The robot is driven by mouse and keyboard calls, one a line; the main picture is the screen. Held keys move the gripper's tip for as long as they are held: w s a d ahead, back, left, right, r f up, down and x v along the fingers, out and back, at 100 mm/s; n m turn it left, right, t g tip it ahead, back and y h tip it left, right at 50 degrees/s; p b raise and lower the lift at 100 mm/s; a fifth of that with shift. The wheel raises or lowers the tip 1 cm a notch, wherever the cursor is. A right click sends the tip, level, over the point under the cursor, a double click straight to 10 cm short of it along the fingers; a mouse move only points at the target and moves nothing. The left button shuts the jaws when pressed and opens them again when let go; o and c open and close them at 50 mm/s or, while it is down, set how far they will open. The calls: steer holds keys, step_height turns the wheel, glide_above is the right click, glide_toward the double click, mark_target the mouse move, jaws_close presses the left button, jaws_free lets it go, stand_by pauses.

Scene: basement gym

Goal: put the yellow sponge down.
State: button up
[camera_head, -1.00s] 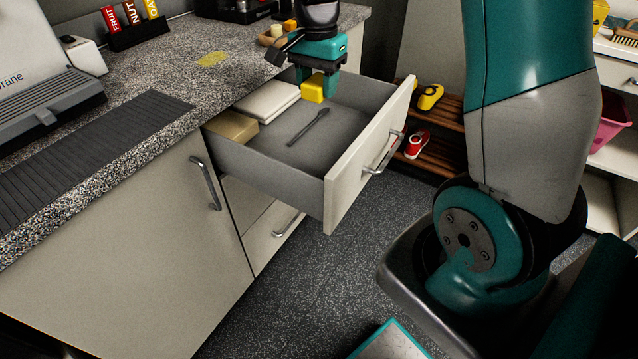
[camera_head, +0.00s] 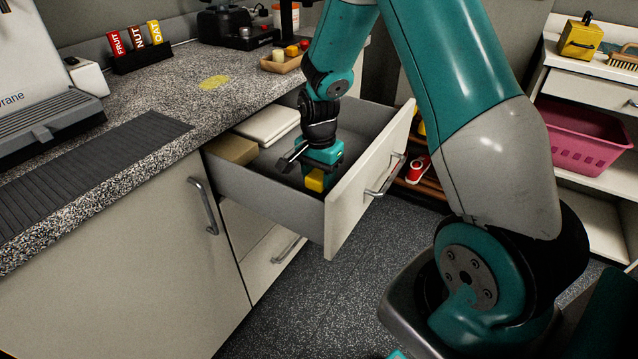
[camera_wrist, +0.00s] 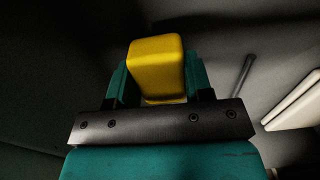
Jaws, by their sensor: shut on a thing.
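The yellow sponge (camera_head: 315,180) is a small block between the fingers of my gripper (camera_head: 317,172), down inside the open drawer (camera_head: 345,205) near its front panel. In the wrist view the sponge (camera_wrist: 157,68) stands between the two teal fingers of my gripper (camera_wrist: 158,85), which are shut on it. I cannot tell whether the sponge touches the drawer floor.
The drawer also holds a white flat item (camera_head: 267,124), a tan box (camera_head: 232,149) and a dark slim tool (camera_wrist: 243,76). The counter (camera_head: 150,85) bears a wooden tray (camera_head: 283,64). A pink bin (camera_head: 590,140) stands on shelving at right.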

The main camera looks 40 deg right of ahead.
steer(key=shift+f, duration=1.15)
steer(key=shift+f, duration=0.2)
steer(key=o, duration=1)
steer(key=shift+c, duration=0.2)
steer(key=shift+r, duration=0.2)
